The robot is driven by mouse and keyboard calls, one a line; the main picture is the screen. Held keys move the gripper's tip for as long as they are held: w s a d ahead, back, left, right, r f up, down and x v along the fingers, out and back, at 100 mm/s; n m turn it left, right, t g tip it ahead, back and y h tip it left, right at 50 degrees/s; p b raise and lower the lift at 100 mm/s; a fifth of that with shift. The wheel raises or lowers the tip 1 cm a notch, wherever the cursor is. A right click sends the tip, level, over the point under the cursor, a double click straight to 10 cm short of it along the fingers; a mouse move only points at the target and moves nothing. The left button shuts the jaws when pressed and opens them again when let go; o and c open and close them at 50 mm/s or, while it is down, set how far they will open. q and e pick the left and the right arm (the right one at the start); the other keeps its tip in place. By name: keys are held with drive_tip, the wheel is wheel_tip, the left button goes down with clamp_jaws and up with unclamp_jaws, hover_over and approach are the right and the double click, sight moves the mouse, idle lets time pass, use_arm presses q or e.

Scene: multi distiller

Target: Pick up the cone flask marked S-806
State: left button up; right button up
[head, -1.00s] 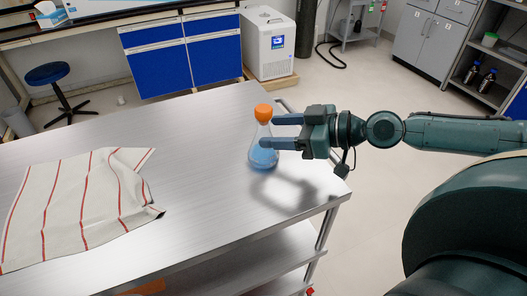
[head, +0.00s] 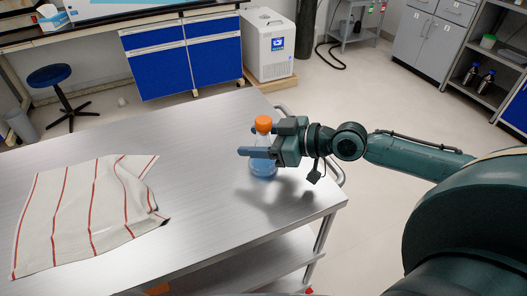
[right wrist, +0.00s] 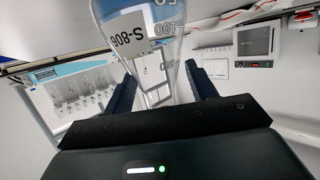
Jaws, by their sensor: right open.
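The cone flask (head: 264,168) has an orange cap and blue liquid and stands upright near the right end of the metal table. In the right wrist view the flask (right wrist: 142,40) shows the marking S-806 and lies between the two fingers. My right gripper (head: 250,141) is open around the flask's upper part, with one finger in front of it and one behind. I cannot tell whether either finger touches the glass. The near finger hides part of the flask's middle. My left gripper is not in view.
The metal table (head: 200,215) is clear around the flask. A striped cloth (head: 80,210) lies on its left part. A blue stool (head: 48,75), blue cabinets and a white chiller (head: 268,48) stand beyond the table.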

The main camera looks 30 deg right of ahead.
drive_tip(key=shift+w+a+f, duration=0.1)
drive_tip(key=shift+w+a, duration=0.05)
drive_tip(key=shift+c, duration=0.3)
drive_tip(key=c, duration=1.1)
